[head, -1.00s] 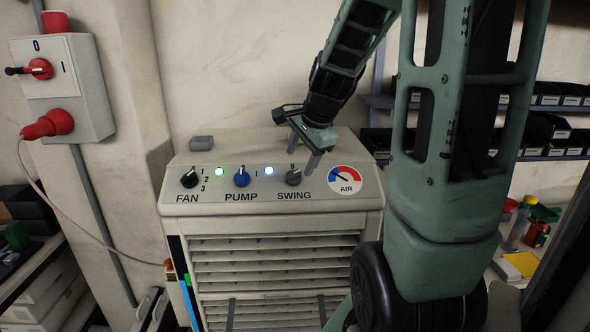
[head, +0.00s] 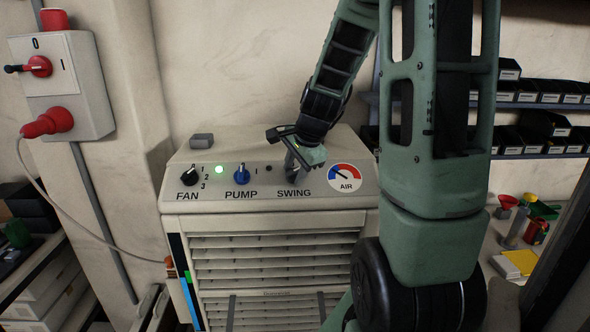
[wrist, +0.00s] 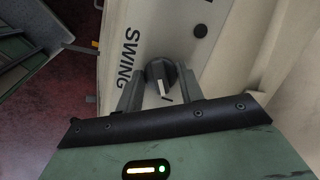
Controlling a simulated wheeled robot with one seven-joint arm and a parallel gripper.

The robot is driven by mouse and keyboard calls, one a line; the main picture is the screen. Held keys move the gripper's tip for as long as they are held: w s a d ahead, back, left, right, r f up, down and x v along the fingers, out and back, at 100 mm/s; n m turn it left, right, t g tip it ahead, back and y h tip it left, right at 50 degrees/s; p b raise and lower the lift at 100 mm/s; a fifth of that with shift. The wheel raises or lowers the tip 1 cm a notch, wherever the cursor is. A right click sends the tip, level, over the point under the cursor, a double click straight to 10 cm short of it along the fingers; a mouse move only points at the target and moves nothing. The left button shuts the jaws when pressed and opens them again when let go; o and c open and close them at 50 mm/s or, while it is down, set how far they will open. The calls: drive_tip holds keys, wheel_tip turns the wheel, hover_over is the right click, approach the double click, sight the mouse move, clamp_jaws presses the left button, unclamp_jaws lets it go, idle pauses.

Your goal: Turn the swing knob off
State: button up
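The swing knob is a dark round knob with a white pointer line, seen in the wrist view (wrist: 158,72) beside the word SWING. In the head view it is mostly hidden behind my gripper (head: 293,170), which is at the panel's right part. In the wrist view my gripper (wrist: 160,85) has one finger on each side of the knob, very close to it. I cannot tell whether both fingers press on it. The indicator lamp (head: 268,168) left of the swing knob is dark; the wrist view also shows it dark (wrist: 200,31).
The cooler panel also holds the black fan knob (head: 189,177), the blue pump knob (head: 242,177), a lit green lamp (head: 219,169) and the round air gauge (head: 345,178) just right of my gripper. A wall switch box (head: 62,85) is at left.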

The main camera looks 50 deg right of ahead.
drive_tip(key=n+p, duration=0.2)
drive_tip(key=shift+w+r+n+g, duration=0.1)
drive_tip(key=shift+r+n+g, duration=0.05)
drive_tip(key=shift+n+g, duration=0.25)
drive_tip(key=n+p, duration=0.1)
drive_tip(key=n, duration=0.1)
drive_tip(key=shift+n+g, duration=0.3)
drive_tip(key=shift+g, duration=0.1)
drive_tip(key=n+p, duration=0.1)
drive_tip(key=n, duration=0.2)
drive_tip(key=shift+w+g, duration=0.1)
drive_tip(key=shift+g, duration=0.3)
drive_tip(key=shift+n+g+h, duration=0.4)
drive_tip(key=shift+n, duration=1)
drive_tip(key=o, duration=1)
